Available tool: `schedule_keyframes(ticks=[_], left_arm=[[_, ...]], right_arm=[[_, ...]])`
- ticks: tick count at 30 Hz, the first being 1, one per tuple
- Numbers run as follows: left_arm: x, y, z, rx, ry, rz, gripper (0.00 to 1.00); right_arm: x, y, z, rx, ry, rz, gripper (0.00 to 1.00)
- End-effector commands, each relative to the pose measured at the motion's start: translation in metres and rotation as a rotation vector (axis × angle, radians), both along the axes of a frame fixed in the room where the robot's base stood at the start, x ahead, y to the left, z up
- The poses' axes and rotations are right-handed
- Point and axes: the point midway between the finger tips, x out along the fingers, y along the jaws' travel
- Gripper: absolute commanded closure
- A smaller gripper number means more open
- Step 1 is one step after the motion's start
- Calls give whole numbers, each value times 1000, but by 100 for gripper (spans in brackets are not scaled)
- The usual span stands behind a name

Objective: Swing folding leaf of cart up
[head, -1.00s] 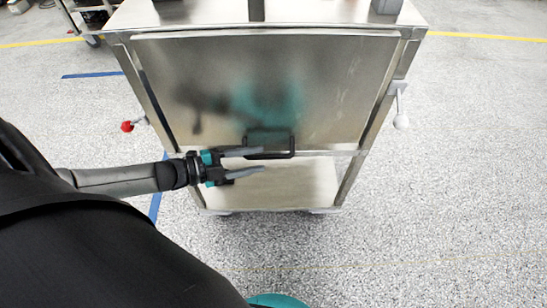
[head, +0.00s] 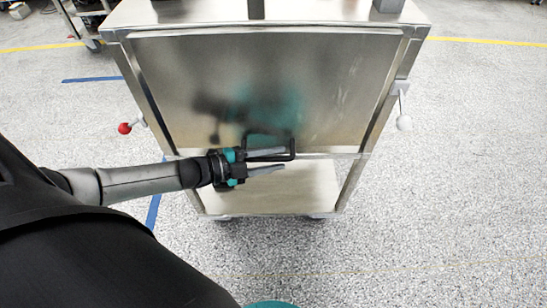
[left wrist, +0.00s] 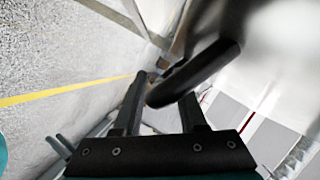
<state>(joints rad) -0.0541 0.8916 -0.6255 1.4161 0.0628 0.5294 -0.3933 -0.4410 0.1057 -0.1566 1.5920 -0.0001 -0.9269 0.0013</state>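The folding leaf (head: 330,80) is a steel panel hanging down at the front of the cart (head: 270,14). A black U-shaped handle (head: 292,148) is fixed near its lower edge. My left gripper (head: 283,160) is at the handle, fingers apart and pointing right. In the left wrist view the black handle bar (left wrist: 205,70) crosses in the space between the open fingers (left wrist: 160,105); I cannot tell whether they touch it. My right gripper is not in view.
A red knob (head: 124,128) sticks out at the cart's left side and a white knob (head: 404,123) at its right. A lower shelf (head: 300,185) lies below the leaf. Another wheeled cart (head: 90,22) stands at the back left. The speckled floor on the right is clear.

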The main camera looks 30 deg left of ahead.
Motion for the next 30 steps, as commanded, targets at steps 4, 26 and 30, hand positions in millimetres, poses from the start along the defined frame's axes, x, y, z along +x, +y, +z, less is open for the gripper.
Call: schedule_keyframes(ticks=[4,26,30], left_arm=[[0,0,0,0,0,0,78],[-1,0,0,0,1,-1,100],[-1,0,0,0,1,-1,100]], right_arm=[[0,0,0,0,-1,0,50],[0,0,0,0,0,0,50],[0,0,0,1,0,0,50]])
